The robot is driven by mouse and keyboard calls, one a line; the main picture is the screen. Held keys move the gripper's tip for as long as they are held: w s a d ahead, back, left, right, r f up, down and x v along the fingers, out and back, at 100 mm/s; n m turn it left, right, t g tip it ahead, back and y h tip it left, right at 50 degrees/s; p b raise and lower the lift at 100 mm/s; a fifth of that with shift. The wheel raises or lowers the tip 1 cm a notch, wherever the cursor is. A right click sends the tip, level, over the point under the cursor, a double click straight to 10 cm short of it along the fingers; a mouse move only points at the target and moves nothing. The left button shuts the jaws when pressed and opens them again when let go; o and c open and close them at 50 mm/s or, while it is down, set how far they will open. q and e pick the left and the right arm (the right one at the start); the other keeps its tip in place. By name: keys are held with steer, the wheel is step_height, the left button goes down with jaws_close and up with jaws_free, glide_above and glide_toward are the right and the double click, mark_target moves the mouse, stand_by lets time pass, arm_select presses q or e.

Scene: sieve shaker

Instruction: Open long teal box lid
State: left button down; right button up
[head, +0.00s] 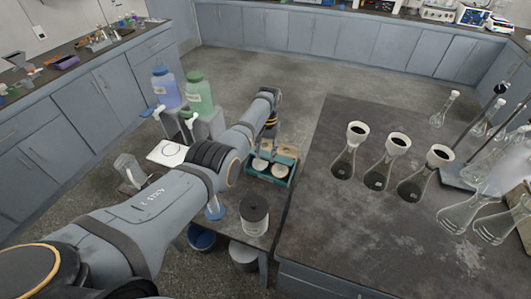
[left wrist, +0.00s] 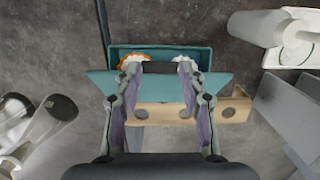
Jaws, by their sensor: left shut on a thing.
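The long teal box (head: 268,180) stands on the small dark side table, with round white-topped items inside. In the left wrist view the teal box (left wrist: 160,51) is open along its far part, and an orange-and-white item (left wrist: 132,62) shows in it. A teal panel, which looks like the lid (left wrist: 160,87), slants across the near side between my fingers. My left gripper (left wrist: 160,68) is shut on this lid, its fingers apart around it. In the head view my left gripper (head: 270,138) is over the box's far side, partly hidden by my arm. My right gripper is not in view.
A tan wooden rack with holes (head: 288,151) stands right behind the box. A black-lidded jar (head: 254,215) is in front. Blue (head: 166,88) and green (head: 199,92) bottles stand behind. Flasks with funnels (head: 344,160) stand on the large dark table to the right.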

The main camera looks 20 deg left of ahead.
mark_target(267, 157)
arm_select(q)
steer(key=shift+r, duration=0.15)
stand_by(0.3)
steer(key=c, duration=0.8)
jaws_free()
steer(key=shift+o, duration=0.2)
step_height(267, 157, up, 12)
steer(key=w, duration=0.1)
steer(key=shift+w, duration=0.25)
